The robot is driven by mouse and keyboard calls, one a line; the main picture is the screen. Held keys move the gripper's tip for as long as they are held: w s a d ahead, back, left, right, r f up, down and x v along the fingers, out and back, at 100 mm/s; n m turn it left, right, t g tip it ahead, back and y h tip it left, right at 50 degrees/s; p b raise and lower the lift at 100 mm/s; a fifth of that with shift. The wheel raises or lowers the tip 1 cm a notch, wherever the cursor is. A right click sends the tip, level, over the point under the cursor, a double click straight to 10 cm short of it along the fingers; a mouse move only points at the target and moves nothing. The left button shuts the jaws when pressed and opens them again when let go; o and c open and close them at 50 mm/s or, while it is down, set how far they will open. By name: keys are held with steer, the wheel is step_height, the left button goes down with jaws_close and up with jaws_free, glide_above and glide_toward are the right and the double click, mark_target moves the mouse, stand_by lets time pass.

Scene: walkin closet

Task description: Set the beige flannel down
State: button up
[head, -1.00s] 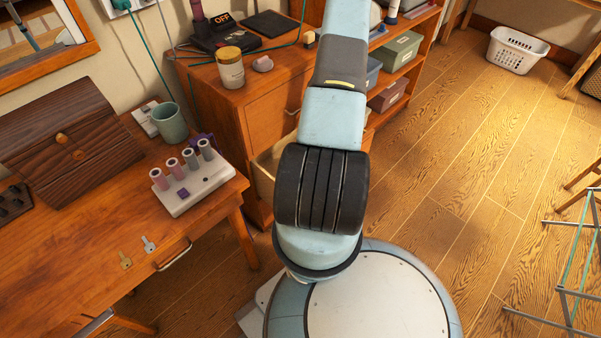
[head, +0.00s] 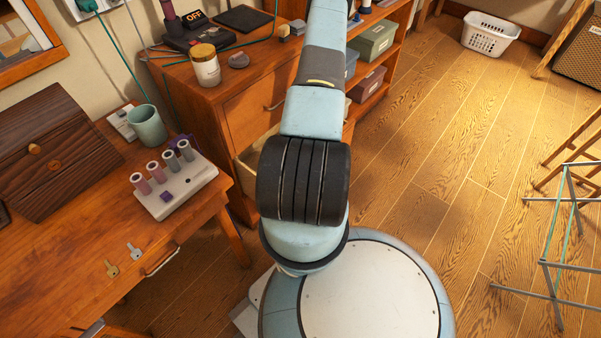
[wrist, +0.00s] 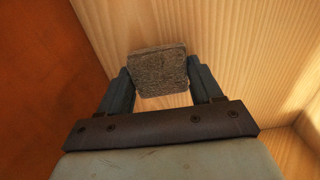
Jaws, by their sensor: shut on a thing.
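In the wrist view my gripper (wrist: 160,82) is shut on the beige flannel (wrist: 158,68), a folded, greyish-beige square of cloth between the two fingers. Pale wood lies beyond it, like the inside of the open drawer (head: 252,156) that shows in the head view. I cannot tell whether the flannel touches the wood. In the head view my arm hides the gripper, the flannel and much of the drawer.
The dresser (head: 235,100) holds a jar (head: 205,66) and other items on top. A desk at left carries a cup (head: 147,128) and a white holder with rollers (head: 178,190). A wire rack (head: 560,235) stands at right. The floor between is clear.

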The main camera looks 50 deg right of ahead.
steer(key=shift+f, duration=0.6)
steer(key=o, duration=1.1)
steer(key=shift+f, duration=0.1)
step_height(320, 180, up, 12)
steer(key=shift+r, duration=0.1)
